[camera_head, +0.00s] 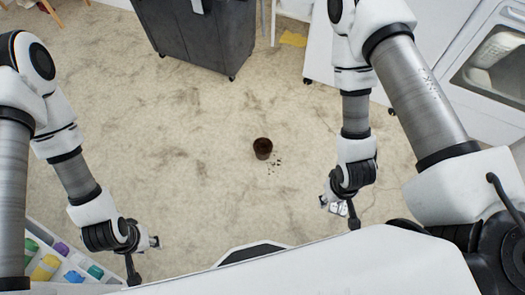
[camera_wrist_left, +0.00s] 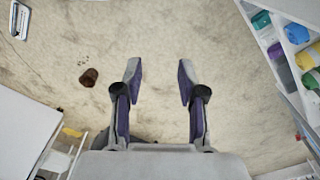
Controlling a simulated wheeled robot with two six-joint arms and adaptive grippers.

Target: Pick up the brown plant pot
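The brown plant pot (camera_head: 262,148) is on the beige floor near the middle of the head view, with dark crumbs of soil beside it. It also shows at the left of the left wrist view (camera_wrist_left: 89,77), apart from my fingers. My left gripper (camera_head: 154,242) is at the lower left of the head view, well away from the pot. In the left wrist view its two fingers (camera_wrist_left: 159,75) are spread wide with nothing between them. My right gripper (camera_head: 338,207) is to the right of the pot and below it in the picture; its finger opening is too small to make out.
A dark grey wheeled bin (camera_head: 205,40) stands at the top of the head view. A white appliance (camera_head: 490,70) stands at the upper right.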

